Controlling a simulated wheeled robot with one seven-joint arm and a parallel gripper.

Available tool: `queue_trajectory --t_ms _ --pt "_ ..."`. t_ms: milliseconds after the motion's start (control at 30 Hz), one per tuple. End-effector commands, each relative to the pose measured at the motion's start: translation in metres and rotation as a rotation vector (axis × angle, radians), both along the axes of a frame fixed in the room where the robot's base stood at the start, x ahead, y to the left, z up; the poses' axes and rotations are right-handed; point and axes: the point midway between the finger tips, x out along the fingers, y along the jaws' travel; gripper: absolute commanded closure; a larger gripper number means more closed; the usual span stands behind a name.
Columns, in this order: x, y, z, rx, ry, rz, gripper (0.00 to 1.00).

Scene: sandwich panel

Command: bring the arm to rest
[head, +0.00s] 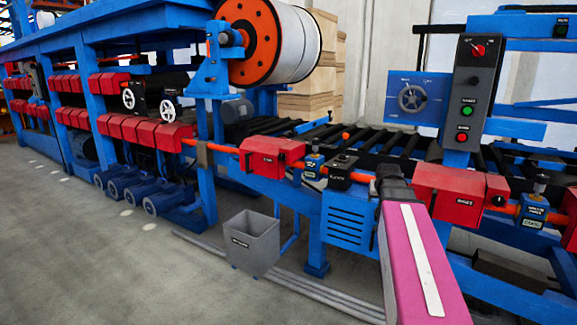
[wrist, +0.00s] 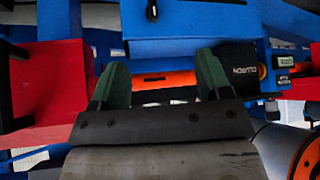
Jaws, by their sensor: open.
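My arm shows in the head view as a pink link with a white strip, reaching from the bottom edge up to the machine. Its dark far end is in front of the conveyor frame, and the fingers cannot be made out there. In the wrist view my gripper (wrist: 157,85) has two green fingers standing well apart, with nothing held between them. An orange bar (wrist: 165,80) shows beyond the gap. A red block (wrist: 48,95) is left of the fingers, and a black box marked CLUTCH (wrist: 238,65) is just right of them.
The blue machine carries red covers (head: 272,155) and a control panel (head: 470,90) at the right. An orange-flanged roll (head: 300,45) sits above. A grey bin (head: 252,243) stands on the floor (head: 100,260), which is open at the left.

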Motion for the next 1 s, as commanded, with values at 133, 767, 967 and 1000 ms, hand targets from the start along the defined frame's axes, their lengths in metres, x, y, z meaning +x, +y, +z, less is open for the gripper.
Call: queue_trajectory --t_ms 133,767,967,1000 --pt "-0.03 0.041 -0.062 0.026 0.126 0.045 0.29" --pt "-0.179 0.159 -0.235 0.066 0.589 0.196 0.29" --pt "-0.192 0.166 -0.245 0.066 0.626 0.206 0.29" --pt "-0.192 0.166 -0.245 0.066 0.626 0.206 0.29"
